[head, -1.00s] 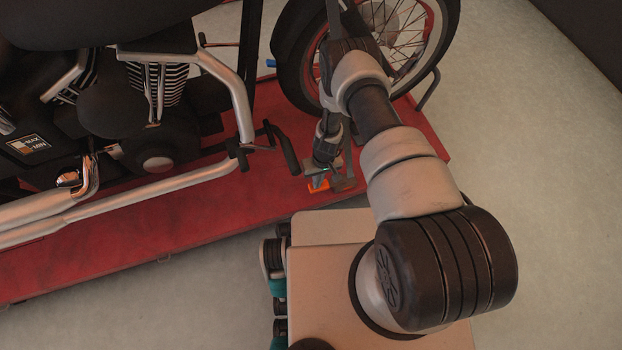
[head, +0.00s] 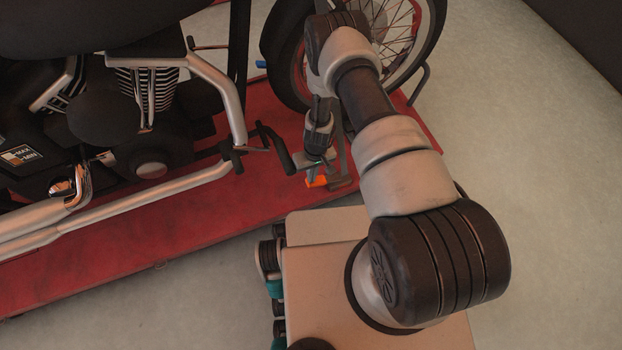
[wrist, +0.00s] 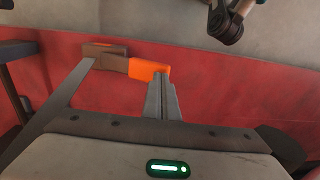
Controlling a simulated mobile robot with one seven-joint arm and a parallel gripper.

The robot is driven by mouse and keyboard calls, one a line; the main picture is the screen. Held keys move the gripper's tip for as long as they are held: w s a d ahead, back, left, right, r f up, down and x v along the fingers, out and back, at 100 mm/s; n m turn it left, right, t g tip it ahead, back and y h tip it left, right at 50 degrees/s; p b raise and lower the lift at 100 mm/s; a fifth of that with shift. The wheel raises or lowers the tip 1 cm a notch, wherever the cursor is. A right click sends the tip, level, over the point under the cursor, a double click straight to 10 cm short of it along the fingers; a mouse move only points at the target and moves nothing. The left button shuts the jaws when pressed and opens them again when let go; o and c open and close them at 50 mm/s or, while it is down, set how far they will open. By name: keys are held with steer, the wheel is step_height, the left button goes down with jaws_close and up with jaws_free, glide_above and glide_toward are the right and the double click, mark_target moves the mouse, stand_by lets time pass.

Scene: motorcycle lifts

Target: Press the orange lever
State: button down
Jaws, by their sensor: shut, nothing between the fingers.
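The orange lever (head: 316,182) shows on the red lift platform in the head view, partly hidden by my gripper. In the wrist view the orange lever (wrist: 148,70) is a short orange bar joined to a brown part (wrist: 105,52) on its left. My gripper (wrist: 162,82) is shut and empty. In the wrist view its fingertips lie over the lower right part of the orange bar; I cannot tell whether they touch it. In the head view my gripper (head: 312,166) points down just above the lever.
A motorcycle stands on the red lift platform (head: 190,225), with its wheel (head: 400,35) behind my arm. A black pedal (head: 275,148) sticks out just left of my gripper. Grey floor (head: 530,170) is clear on the right.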

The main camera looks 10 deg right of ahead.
step_height(320, 180, up, 12)
steer(key=d+p, duration=0.1)
steer(key=p, duration=0.1)
steer(key=shift+r+p, duration=0.2)
steer(key=shift+p, duration=0.2)
steer(key=shift+w, duration=0.1)
stand_by(0.5)
steer(key=w+r+t, duration=0.1)
steer(key=w+r, duration=0.2)
steer(key=r, duration=1.2)
steer(key=w+r+t, duration=0.1)
steer(key=w+r, duration=0.2)
steer(key=r, duration=1.2)
steer(key=s+d+r+m+t, duration=0.1)
steer(key=s+d+r, duration=0.15)
steer(key=r, duration=0.85)
steer(key=s+d+r+m+t, duration=0.1)
steer(key=s+d+r, duration=0.1)
steer(key=s+r, duration=0.7)
steer(key=s+d+r+m+t, duration=0.1)
steer(key=s+d+r+t, duration=0.15)
steer(key=s+r, duration=0.65)
step_height(320, 180, up, 20)
steer(key=s+p, duration=0.2)
steer(key=p, duration=1.9)
steer(key=shift+s+d+f+g+h+p, duration=0.15)
steer(key=shift+s+d+g+h+p, duration=0.1)
steer(key=shift+g+h+p, duration=0.15)
